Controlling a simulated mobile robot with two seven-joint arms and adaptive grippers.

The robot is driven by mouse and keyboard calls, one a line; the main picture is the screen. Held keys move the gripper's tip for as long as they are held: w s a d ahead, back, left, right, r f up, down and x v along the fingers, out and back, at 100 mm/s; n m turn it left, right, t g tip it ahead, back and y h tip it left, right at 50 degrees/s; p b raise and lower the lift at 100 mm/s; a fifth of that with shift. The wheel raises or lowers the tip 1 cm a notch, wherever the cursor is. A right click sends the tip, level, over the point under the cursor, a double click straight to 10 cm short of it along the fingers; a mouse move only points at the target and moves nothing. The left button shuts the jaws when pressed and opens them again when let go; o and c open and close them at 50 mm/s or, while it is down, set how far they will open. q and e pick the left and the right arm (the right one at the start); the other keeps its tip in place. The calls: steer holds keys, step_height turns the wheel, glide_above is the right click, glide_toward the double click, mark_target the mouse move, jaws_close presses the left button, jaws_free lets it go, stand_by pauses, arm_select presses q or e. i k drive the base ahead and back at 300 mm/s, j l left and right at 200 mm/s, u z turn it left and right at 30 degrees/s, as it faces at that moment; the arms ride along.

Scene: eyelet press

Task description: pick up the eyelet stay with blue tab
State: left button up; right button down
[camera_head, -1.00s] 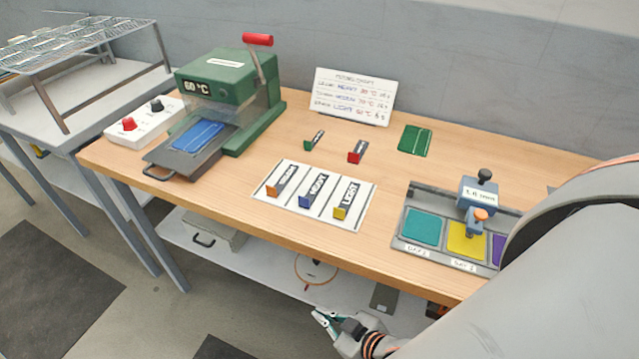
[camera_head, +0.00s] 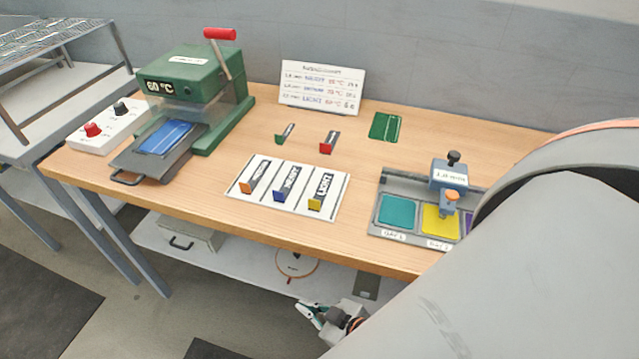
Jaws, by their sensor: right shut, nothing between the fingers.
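The eyelet stay with the blue tab (camera_head: 279,197) lies in the middle of a white striped card (camera_head: 243,178) on the wooden table. It sits between a stay with an orange tab (camera_head: 245,187) and one with a yellow tab (camera_head: 315,204). My right gripper (camera_head: 306,312) is low at the bottom, in front of and below the table's front edge, apart from the stays. It is shut and empty. My left gripper is not in view.
A green press (camera_head: 190,75) with a red-tipped lever stands at the left. Stays with a green tab (camera_head: 279,139) and a red tab (camera_head: 327,148) lie behind the card. A tray (camera_head: 372,225) with coloured pads and a blue gauge block (camera_head: 447,178) is at the right.

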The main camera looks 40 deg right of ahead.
mark_target(281, 197)
steer(key=z, duration=0.45)
steer(key=j+z, duration=0.1)
steer(key=z, duration=1.2)
steer(key=k+z, duration=0.1)
steer(key=z, duration=0.35)
steer(key=k+j, duration=0.55)
steer(key=i, duration=0.7)
steer(key=j+z, duration=0.05)
